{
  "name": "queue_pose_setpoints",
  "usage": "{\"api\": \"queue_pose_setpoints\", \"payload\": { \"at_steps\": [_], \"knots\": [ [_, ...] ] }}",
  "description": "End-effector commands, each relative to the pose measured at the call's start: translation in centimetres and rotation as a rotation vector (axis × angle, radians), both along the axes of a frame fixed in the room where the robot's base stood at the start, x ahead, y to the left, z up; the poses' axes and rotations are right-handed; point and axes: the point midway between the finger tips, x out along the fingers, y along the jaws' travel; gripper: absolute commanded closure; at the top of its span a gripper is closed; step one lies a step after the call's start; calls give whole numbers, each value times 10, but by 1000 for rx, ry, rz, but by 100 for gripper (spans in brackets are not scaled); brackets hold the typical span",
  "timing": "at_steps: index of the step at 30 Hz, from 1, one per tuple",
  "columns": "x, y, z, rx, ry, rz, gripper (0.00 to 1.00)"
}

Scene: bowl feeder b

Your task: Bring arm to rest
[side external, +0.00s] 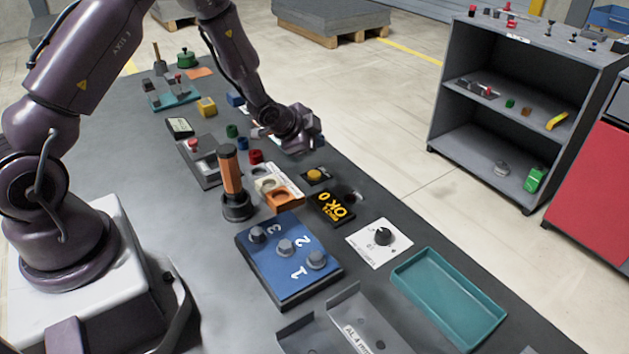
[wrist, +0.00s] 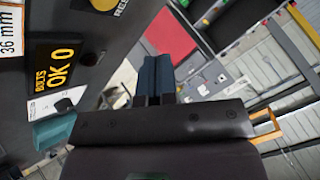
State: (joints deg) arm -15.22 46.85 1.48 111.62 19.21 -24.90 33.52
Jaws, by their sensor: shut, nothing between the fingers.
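My arm reaches over the dark workbench (side external: 215,290) in the side view. My gripper (side external: 318,142) is above the bench's far right side, near a yellow button box (side external: 316,176), and no object shows in it. In the wrist view the gripper's fingers (wrist: 154,75) are together, with nothing visible between them. They point away from the bench, towards the floor and a red cabinet front (wrist: 172,38). The fingertips are small in the side view and partly hidden by the wrist.
Below the gripper stand a black "OK 0" display (side external: 332,207), an orange-handled tool (side external: 231,180) upright in a holder, and a blue numbered block (side external: 290,262). A teal tray (side external: 448,298) lies at the near right. A grey shelf (side external: 530,100) stands across open floor.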

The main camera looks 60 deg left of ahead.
Motion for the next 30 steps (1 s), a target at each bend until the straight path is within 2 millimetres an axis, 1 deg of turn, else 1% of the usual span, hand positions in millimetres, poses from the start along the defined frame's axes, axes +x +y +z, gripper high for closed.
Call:
{"api": "queue_pose_setpoints", "payload": {
  "at_steps": [1,2,4,5,6,8,9,11,12,14,15,17,18,20,21,23,24,27,30],
  "knots": [
    [1,-2,13,-3,-3,9,100],
    [0,-3,22,-6,0,19,100],
    [-3,-8,49,-22,8,52,100],
    [-6,-11,62,-31,15,70,100],
    [-11,-15,80,-44,21,94,100],
    [-22,-22,107,-69,36,134,100],
    [-30,-27,123,-86,44,161,100],
    [-44,-35,147,-115,58,200,100],
    [-55,-40,162,-135,66,226,100],
    [-73,-48,183,-166,81,262,100],
    [-86,-54,195,-188,90,286,100],
    [-106,-63,212,-222,104,321,100],
    [-121,-68,222,-244,115,342,100],
    [-144,-77,235,-280,132,374,100],
    [-160,-83,242,-303,143,394,100],
    [-183,-90,251,-341,161,422,100],
    [-199,-95,256,-362,173,439,100],
    [-233,-106,263,-414,204,475,100],
    [-260,-113,265,-451,231,500,100]
  ]
}}
